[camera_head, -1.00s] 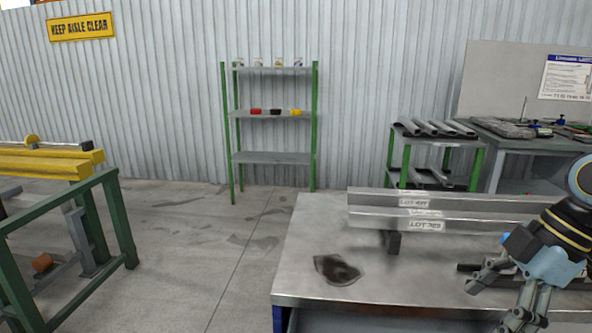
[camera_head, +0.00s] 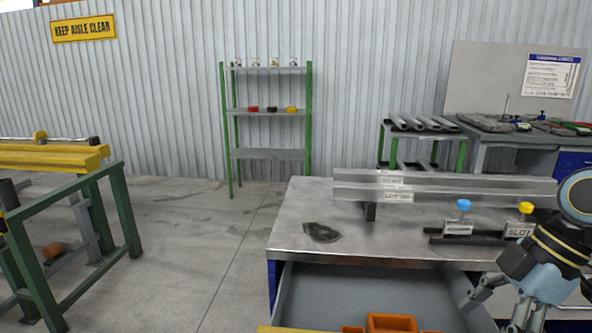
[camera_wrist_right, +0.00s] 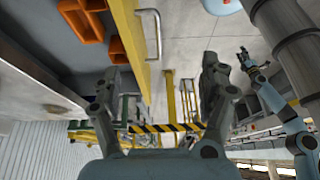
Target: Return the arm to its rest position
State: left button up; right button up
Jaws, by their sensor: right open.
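My right gripper (camera_head: 500,308) is at the lower right of the head view, in front of the runout table (camera_head: 285,235). In the right wrist view its two fingers (camera_wrist_right: 168,85) stand wide apart with nothing between them. It is beside the yellow front (camera_wrist_right: 130,40) of an open drawer, which has a metal handle (camera_wrist_right: 150,30). Another light blue arm, seemingly my left one, shows at the right of the wrist view, with its gripper (camera_wrist_right: 245,62) too small to read. The left gripper is not in the head view.
The open grey drawer (camera_head: 345,292) holds orange bins (camera_head: 390,322). A green-framed stand (camera_head: 125,215) is at left; floor between is clear.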

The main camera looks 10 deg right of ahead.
jog(key=s+f+m+g+b, duration=0.1)
jog(key=s+f+m+b, duration=0.3)
jog(key=f, duration=0.7)
jog(key=s+f+m+h, duration=0.1)
jog(key=s+f, duration=0.4)
jog(key=f, duration=0.6)
jog(key=s+f+m+g+b, duration=0.1)
jog(key=s+f+m+b, duration=0.3)
jog(key=f, duration=0.8)
pick_arm(q)
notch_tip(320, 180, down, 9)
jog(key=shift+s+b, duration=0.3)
jog(key=shift+b, duration=0.05)
pick_arm(e)
jog(key=s+f+m+t+h, duration=0.2)
jog(key=s+f+m+h, duration=0.2)
jog(key=s+f, duration=1.5)
jog(key=s+m, duration=0.1)
jog(key=s, duration=0.3)
jog(key=shift+s+d+f+m+h, duration=0.2)
jog(key=shift+f+m+h, duration=0.1)
jog(key=shift+m, duration=0.1)
